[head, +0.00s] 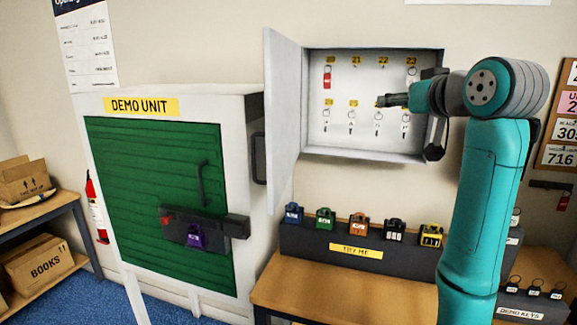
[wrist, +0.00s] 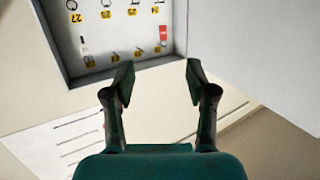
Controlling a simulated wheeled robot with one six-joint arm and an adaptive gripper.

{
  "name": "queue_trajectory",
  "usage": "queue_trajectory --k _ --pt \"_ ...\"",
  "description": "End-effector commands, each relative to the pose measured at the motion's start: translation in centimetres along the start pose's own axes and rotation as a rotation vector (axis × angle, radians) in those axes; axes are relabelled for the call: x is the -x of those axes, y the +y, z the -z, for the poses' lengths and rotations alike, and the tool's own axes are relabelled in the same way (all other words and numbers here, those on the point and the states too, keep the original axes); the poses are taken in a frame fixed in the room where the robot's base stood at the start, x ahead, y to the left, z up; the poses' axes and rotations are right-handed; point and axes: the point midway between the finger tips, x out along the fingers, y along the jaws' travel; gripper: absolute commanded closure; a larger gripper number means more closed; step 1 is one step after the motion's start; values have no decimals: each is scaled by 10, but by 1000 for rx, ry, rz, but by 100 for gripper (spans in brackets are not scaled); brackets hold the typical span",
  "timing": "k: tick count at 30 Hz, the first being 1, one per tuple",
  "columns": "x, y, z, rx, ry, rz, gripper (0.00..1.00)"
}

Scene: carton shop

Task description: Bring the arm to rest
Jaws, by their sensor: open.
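My teal arm (head: 487,205) rises at the right of the head view and bends left at its top. My gripper (head: 380,101) is in front of the open white key cabinet (head: 375,152). In the wrist view my gripper (wrist: 159,75) has its two fingers spread apart with nothing between them. Part of the cabinet (wrist: 60,45) shows beyond the fingers, upside down, with numbered yellow labels and keys on hooks. I cannot tell the exact gap between the fingertips and the cabinet's back panel.
The cabinet's door (head: 285,105) stands open on the left. Below is a wooden bench (head: 345,293) with a padlock stand (head: 305,243) holding several coloured padlocks. A demo unit (head: 255,200) with a green shutter (head: 135,200) and a purple padlock (head: 195,237) stands left. A shelf (head: 40,212) holds cartons.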

Motion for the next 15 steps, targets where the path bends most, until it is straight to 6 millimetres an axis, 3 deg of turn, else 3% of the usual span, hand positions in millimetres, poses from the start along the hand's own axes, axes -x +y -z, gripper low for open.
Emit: queue_trajectory --k 8,11,15 --pt "-25 4 -59 -33 -4 -9 43" --pt "-36 4 -92 -50 -5 -14 43" --pt "-50 5 -151 -77 -6 -27 43"
